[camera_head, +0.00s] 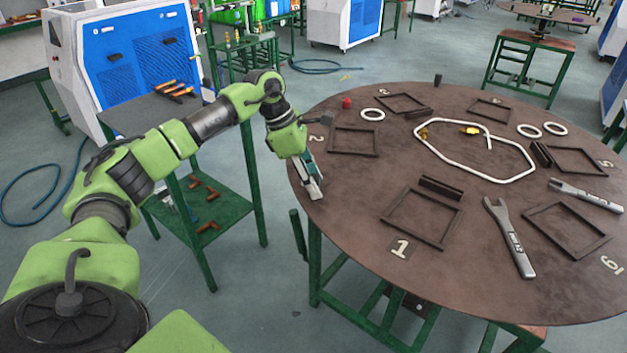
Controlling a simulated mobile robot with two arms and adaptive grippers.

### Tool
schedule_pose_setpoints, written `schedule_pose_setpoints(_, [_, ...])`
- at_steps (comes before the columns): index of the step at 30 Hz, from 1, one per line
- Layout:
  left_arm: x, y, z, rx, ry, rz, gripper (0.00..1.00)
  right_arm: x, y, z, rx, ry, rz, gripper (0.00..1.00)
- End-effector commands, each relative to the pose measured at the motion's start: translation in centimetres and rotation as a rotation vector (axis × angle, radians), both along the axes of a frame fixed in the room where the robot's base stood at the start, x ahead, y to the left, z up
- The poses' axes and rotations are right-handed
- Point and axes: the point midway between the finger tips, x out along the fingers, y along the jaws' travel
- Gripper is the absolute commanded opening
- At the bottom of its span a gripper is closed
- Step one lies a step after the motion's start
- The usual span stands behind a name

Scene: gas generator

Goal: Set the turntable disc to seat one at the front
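The turntable disc (350,230) is a large brown round plate on a green frame. It carries several dark square seat frames with white numbers. Seat one's frame (423,217) lies at the near left part of the disc, with its "1" label (400,249) close to the near rim. The "6" label (611,264) is at the near right, and the "2" label (316,138) at the left. My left gripper (313,188) points down at the disc's left rim; I cannot tell whether it touches. Its finger gap is unclear. My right gripper is not in view.
Wrenches (510,238), a white bent tube (445,150), white rings (372,114) and a red knob (347,102) lie on the disc. A green-framed side table (225,207) with tools stands left, under my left arm. A blue-and-white machine (135,60) is behind it.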

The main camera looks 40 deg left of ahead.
Motion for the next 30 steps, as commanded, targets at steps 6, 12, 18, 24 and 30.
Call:
schedule_pose_setpoints(6, [0.0, 0.1, 0.1, 0.001, -0.001, 0.002, 0.37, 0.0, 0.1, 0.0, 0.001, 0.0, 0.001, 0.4])
schedule_pose_setpoints(12, [-0.3, 0.7, 1.9, 0.001, -0.003, 0.002, 0.37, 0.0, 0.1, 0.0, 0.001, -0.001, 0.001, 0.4])
schedule_pose_setpoints(18, [-1.2, 2.1, 5.9, 0.001, -0.005, 0.003, 0.37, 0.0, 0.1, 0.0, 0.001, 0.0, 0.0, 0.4])
schedule_pose_setpoints(24, [-2.0, 3.2, 9.3, 0.001, -0.003, 0.002, 0.37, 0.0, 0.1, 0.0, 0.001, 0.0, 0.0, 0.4])
schedule_pose_setpoints(30, [-2.4, 3.8, 10.9, 0.001, -0.002, 0.001, 0.37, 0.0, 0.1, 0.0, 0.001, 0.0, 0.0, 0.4])
